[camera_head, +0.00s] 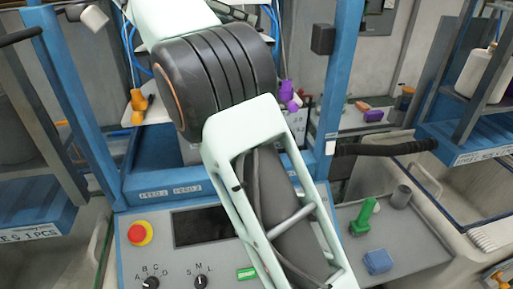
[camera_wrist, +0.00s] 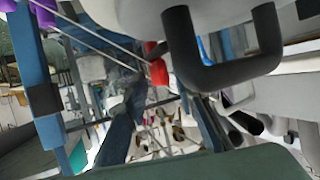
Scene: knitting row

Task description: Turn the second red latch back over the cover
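A red part (camera_wrist: 156,63), which looks like a latch, shows in the wrist view at the lower edge of a large pale body (camera_wrist: 130,15), which may be the cover. Whether it is the second latch, and which way it is turned, I cannot tell. A dark U-shaped handle (camera_wrist: 222,68) hangs to its right, close to the camera. No gripper fingers can be made out in either view. In the head view my arm fills the middle and hides what lies behind it; no red latch shows there.
A grey control panel with a red button (camera_head: 140,233) and knobs stands in front. Blue posts (camera_head: 345,70) flank my arm. A black handle (camera_head: 385,148) juts out right.

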